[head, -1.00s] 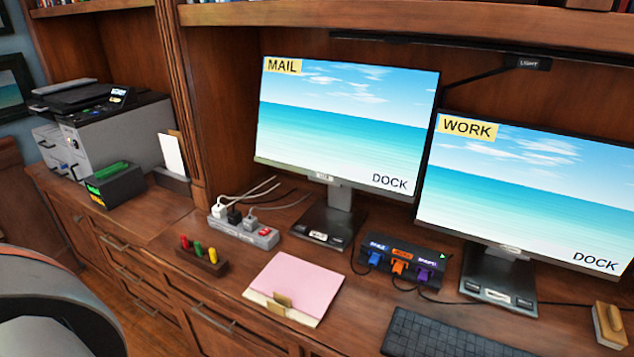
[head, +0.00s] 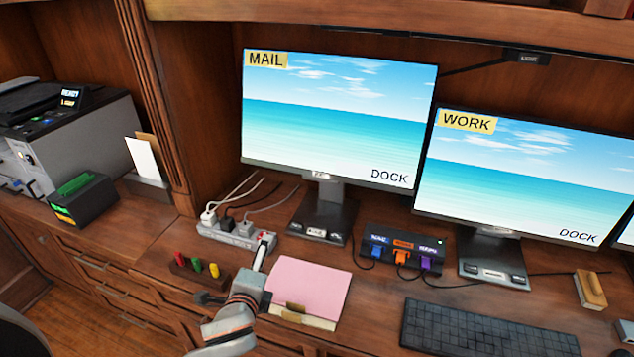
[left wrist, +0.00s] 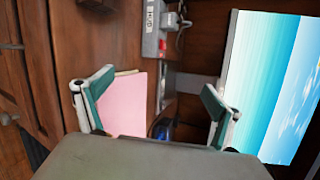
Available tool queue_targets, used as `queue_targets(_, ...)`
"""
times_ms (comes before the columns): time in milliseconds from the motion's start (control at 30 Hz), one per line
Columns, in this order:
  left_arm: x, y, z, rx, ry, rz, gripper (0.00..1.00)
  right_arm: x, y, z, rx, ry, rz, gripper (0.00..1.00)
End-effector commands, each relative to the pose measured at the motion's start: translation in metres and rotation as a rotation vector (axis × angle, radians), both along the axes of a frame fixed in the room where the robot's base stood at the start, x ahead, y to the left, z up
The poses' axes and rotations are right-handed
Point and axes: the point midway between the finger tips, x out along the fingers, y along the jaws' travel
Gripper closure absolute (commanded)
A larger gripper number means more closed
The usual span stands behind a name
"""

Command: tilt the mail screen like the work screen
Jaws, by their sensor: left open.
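The mail screen (head: 338,125) stands on a dark stand (head: 322,216) at the back of the desk, marked by a yellow MAIL label. The work screen (head: 522,180), labelled WORK, stands to its right on its own stand. I cannot measure their tilts from here. My left gripper (head: 236,280) is over the desk's front, left of the pink folder, below and left of the mail screen, touching neither screen. In the left wrist view its two fingers (left wrist: 158,108) are spread and empty, with a screen, apparently the mail screen (left wrist: 275,85), at right. My right gripper is out of view.
A power strip (head: 222,236) with plugs, a pink folder (head: 308,284), and a peg block (head: 200,272) lie near my gripper. A cable hub (head: 400,250) sits between the stands. A keyboard (head: 480,330) lies in front right. A printer (head: 85,130) is at left.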

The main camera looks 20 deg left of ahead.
Motion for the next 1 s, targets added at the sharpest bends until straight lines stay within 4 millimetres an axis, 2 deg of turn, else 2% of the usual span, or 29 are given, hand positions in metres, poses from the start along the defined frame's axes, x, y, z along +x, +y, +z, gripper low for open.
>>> queue_targets(33,0.025,-0.007,0.012,0.122,-0.032,-0.073,0.07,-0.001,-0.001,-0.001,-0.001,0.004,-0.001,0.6)
queue_targets(200,0.102,-0.038,0.052,0.662,-0.134,-0.33,0.07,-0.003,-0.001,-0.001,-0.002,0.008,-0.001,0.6)
queue_targets(300,0.134,-0.053,0.071,0.95,-0.177,-0.431,0.07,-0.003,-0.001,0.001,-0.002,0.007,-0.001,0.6)
queue_targets(433,0.159,-0.063,0.085,1.205,-0.209,-0.503,0.07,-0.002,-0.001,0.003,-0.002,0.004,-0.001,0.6)
queue_targets(600,0.174,-0.068,0.091,1.327,-0.221,-0.534,0.07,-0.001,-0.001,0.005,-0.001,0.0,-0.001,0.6)
queue_targets(1000,0.23,-0.07,0.091,1.326,-0.221,-0.532,0.07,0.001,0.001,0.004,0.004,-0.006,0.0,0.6)
